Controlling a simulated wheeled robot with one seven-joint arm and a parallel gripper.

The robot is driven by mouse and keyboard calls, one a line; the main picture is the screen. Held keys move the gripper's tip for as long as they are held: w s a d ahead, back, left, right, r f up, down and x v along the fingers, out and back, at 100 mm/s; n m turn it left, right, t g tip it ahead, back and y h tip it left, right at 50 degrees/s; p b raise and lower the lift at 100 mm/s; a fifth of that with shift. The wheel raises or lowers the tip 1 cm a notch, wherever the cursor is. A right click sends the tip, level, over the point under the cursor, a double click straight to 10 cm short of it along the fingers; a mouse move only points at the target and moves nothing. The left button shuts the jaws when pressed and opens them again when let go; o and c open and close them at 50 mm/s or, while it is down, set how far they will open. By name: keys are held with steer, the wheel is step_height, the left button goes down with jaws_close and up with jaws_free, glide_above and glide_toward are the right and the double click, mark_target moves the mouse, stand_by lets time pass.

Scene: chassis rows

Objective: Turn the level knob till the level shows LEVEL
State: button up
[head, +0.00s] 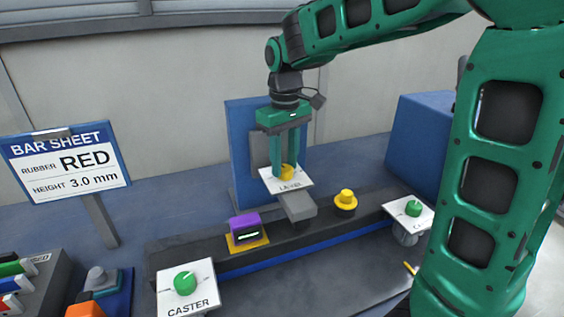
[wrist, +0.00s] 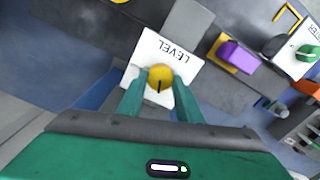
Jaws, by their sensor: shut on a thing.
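The level knob (head: 287,172) is yellow and round, on a white plate marked LEVEL (head: 297,184). My gripper (head: 286,168) comes straight down over it, with its two green fingers shut on the knob. In the wrist view the knob (wrist: 160,77) sits between the fingertips, and a dark pointer line shows on it. A purple device (head: 245,225) with a small lit green-white strip sits on a yellow base at the left of the knob; its reading is too small to tell.
A green knob on the CASTER plate (head: 185,283) stands front left, and another green knob (head: 413,208) is at the right. A yellow knob-like piece (head: 346,198) sits on the dark rail. A blue panel (head: 240,150) stands behind my gripper. A BAR SHEET sign (head: 66,165) is at left.

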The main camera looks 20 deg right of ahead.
mark_target(285, 167)
steer(key=n, duration=0.4)
steer(key=shift+n, duration=1.8)
steer(key=shift+r, duration=0.1)
steer(key=shift+d, duration=0.1)
steer(key=o, duration=1)
steer(key=shift+o, duration=0.2)
step_height(285, 167, up, 11)
steer(key=shift+f, duration=0.2)
